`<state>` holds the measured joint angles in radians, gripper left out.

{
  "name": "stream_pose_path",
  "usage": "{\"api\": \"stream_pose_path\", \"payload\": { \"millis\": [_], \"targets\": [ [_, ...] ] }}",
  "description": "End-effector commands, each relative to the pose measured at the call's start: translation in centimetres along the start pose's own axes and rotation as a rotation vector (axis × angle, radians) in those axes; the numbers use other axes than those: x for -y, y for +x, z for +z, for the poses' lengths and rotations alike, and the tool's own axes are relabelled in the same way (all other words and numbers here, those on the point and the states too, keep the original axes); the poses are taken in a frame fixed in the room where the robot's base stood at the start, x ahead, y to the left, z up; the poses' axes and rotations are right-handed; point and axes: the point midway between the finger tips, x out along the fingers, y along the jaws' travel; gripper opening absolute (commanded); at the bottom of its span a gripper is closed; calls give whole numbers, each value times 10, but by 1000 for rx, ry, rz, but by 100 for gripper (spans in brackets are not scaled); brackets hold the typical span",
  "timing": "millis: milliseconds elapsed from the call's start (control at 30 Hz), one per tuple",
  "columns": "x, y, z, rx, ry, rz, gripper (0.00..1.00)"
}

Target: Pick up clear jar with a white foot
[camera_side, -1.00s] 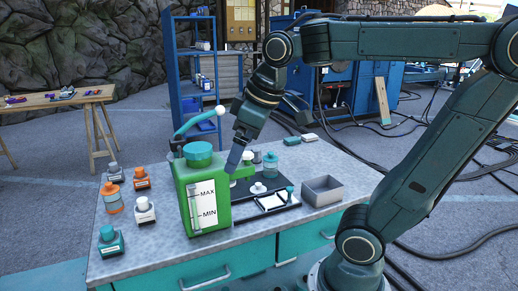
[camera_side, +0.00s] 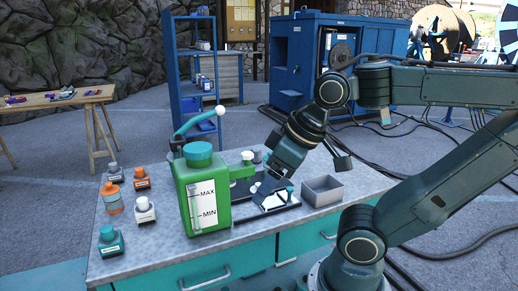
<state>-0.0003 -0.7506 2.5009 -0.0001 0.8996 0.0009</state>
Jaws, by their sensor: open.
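I cannot make out for sure a clear jar with a white foot. A clear-looking jar with a teal top, seen there earlier, is now hidden behind my gripper. My gripper (camera_side: 303,172) is open and tilted, above the back of the bench near the tray. Nothing shows between its jaws.
A large green canister (camera_side: 198,190) stands left of the dark tray (camera_side: 283,209). A grey open box (camera_side: 322,190) is to the right. Several small bottles, including an orange one (camera_side: 113,201), line the left of the bench (camera_side: 165,240).

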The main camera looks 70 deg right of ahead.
Motion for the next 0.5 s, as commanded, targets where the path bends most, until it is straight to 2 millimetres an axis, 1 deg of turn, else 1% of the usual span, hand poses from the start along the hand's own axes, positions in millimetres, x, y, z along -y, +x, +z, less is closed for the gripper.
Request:
{"api": "stream_pose_path", "payload": {
  "millis": [300,433,500],
  "targets": [
    [-1,0,-2,2,4,2,76],
    [-3,-1,-10,11,22,7,76],
    [-5,-2,-18,19,39,12,76]
  ]
}}
